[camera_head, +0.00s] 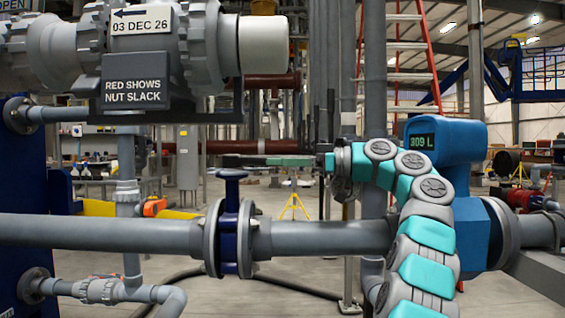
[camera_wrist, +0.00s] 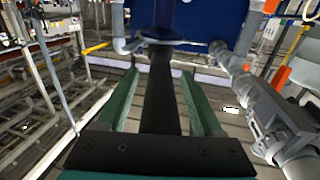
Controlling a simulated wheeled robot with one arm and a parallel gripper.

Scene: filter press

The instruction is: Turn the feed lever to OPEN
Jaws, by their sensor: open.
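My gripper (camera_head: 240,160) reaches left from the teal arm, above the grey main pipe and level with the top of the blue valve (camera_head: 231,205). In the wrist view my gripper (camera_wrist: 160,76) is open, its two green fingers apart; a dark strip runs between them and I cannot tell what it is. An OPEN sign (camera_head: 14,5) shows at the top left, cut by the frame edge. An orange part (camera_head: 153,207) sits low at left beside a grey riser; I cannot tell if it is the feed lever. An orange part (camera_wrist: 281,80) also shows in the wrist view.
The grey main pipe (camera_head: 110,231) crosses the front. Above left hang thick grey fittings with a sign RED SHOWS NUT SLACK (camera_head: 136,92). A blue meter (camera_head: 468,146) reading 309 L stands at right, partly behind my arm. A blue panel (camera_wrist: 190,20) lies beyond the fingers.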

